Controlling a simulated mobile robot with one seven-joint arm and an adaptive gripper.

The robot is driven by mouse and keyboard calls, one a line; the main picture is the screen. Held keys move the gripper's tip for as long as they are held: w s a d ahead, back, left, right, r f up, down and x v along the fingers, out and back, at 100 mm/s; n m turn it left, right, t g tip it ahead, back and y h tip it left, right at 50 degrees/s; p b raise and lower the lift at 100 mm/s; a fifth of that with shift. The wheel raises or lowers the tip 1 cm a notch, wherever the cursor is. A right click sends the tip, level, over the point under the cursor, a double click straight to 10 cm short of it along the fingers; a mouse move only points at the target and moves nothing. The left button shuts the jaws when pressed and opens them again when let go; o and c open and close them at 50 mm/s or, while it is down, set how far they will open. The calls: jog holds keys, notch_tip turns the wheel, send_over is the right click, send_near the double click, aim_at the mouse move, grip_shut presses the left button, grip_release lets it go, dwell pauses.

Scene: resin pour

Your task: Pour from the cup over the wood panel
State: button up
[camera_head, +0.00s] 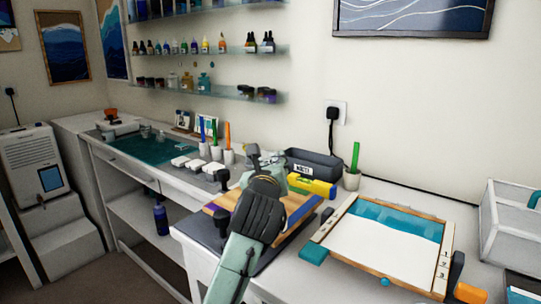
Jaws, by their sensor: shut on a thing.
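A framed panel (380,248) lies on the right worktop. Its far part is teal with a wavy edge and its near part is white; numbers run down its right side. My gripper (254,156) is left of this panel, above a wooden board on the nearer bench. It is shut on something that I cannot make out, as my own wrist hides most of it. Three white cups stand left of the gripper with blue, green and orange sticks, the nearest being a white cup (228,158). Another white cup (352,181) with a green stick stands behind the panel.
The wooden board (300,212) lies partly under my arm. A dark grey bin (312,164) and a yellow item (318,187) are behind it. A white caddy (510,225) stands at the far right. An orange-tipped clamp (470,293) sits by the panel's near right corner.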

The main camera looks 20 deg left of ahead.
jog(key=shift+a+r+n+p, duration=0.2)
jog(key=shift+r+n+p, duration=0.25)
jog(key=shift+n+p, duration=0.5)
jog(key=n+g+h+p, duration=0.1)
jog(key=n+p, duration=0.1)
jog(key=p, duration=0.3)
jog(key=shift+n, duration=0.35)
jog(key=shift+a+f+b, duration=0.1)
jog(key=shift+f+b, duration=0.3)
jog(key=shift+b, duration=0.05)
jog(key=shift+n, duration=0.3)
jog(key=shift+f+n+h, duration=0.1)
jog(key=shift+n+h, duration=0.5)
jog(key=shift+n, duration=0.2)
jog(key=shift+b, duration=0.3)
dwell(0.7)
